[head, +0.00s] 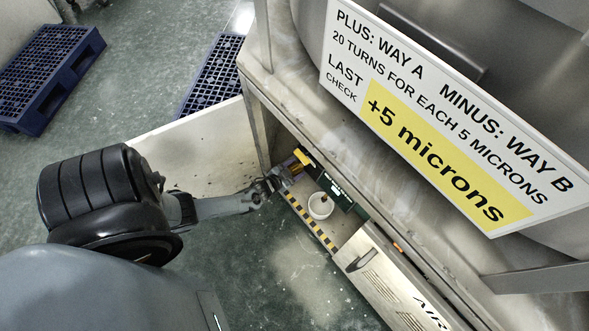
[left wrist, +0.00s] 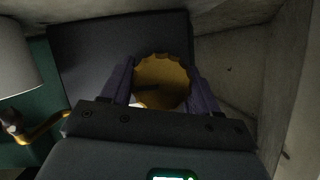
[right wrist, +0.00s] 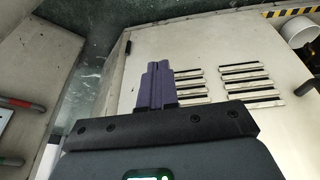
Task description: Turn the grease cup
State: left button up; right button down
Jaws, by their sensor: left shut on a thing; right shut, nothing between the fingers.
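The grease cup (left wrist: 165,75) shows in the left wrist view as a round brass-yellow cap with a scalloped rim and a dark mark on its face. My left gripper (left wrist: 162,92) is shut on it, one purple finger on each side. In the head view my left gripper (head: 284,174) reaches into the open low bay of the machine, and the cup is hard to make out there. A sign (head: 455,120) reads plus way A, minus way B, 20 turns for each 5 microns, last check +5 microns. My right gripper (right wrist: 155,84) is shut and empty before a slotted panel.
A white pot (head: 320,205) stands on the bay floor, right of my left gripper. A yellow-black striped edge (head: 312,225) runs along the bay's front. An open pale panel (head: 200,145) stands at the left. A louvred door (head: 385,275) is at the right. Blue pallets (head: 45,75) lie behind.

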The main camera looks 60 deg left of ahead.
pick_arm(q)
jog(key=m+y, duration=0.1)
jog(key=m, duration=0.1)
jog(key=shift+d+f+m+y, duration=0.1)
jog(key=shift+m+y, duration=0.2)
jog(key=shift+m+y+b, duration=0.6)
jog(key=shift+m+y, duration=0.2)
jog(key=shift+m, duration=0.9)
jog(key=shift+y, duration=0.4)
jog(key=o, duration=1)
jog(key=shift+c, duration=0.2)
